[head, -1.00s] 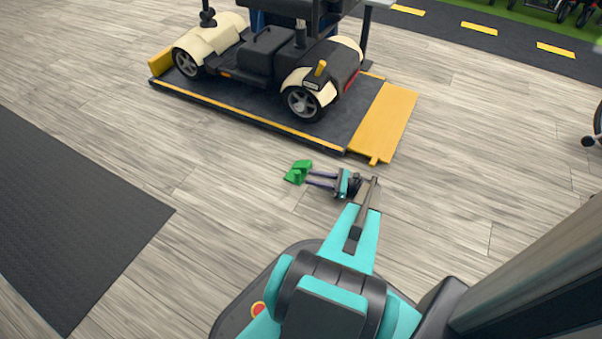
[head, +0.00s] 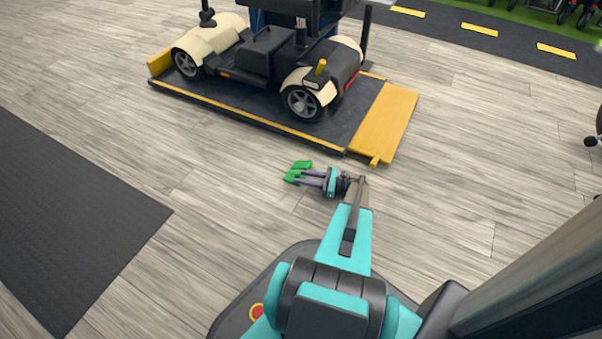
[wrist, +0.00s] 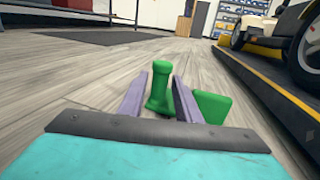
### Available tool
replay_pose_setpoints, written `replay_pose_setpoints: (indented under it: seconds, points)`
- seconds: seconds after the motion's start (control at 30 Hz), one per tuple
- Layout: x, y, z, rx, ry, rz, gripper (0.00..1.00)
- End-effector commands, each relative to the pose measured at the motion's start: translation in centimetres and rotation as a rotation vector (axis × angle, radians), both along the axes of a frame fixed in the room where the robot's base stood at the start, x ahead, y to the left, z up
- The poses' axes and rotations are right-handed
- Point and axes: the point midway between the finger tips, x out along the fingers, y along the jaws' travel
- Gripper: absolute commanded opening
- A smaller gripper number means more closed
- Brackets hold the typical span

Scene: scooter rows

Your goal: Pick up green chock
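The green chock (head: 301,165) lies on the wood floor in front of the platform with the scooter. In the wrist view its upright round-topped handle (wrist: 160,84) stands between my fingers, and its block part (wrist: 212,107) shows outside the right finger. My gripper (head: 302,179) is low over the floor, pointing left in the head view, with its fingertips at the chock. The fingers of my gripper (wrist: 160,78) are open on both sides of the handle, with small gaps visible. The handle's foot is partly hidden by the gripper.
A cream and black scooter (head: 265,55) stands on a dark platform with yellow edges (head: 230,115) just beyond the chock. Its yellow ramp (head: 382,120) is near my gripper. A dark mat (head: 70,225) lies at left. Floor between is clear.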

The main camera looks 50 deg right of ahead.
Motion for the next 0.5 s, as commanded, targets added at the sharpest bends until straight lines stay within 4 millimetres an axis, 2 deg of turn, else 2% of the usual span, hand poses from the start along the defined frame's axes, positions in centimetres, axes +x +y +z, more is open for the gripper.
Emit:
replay_pose_setpoints:
  seconds: [0.2, 0.5]
  points:
    - [1.8, 1.0, -0.1, -0.001, 0.0, 0.0, 0.31]
    - [2.0, 1.1, 0.1, 0.0, 0.0, -0.001, 0.31]
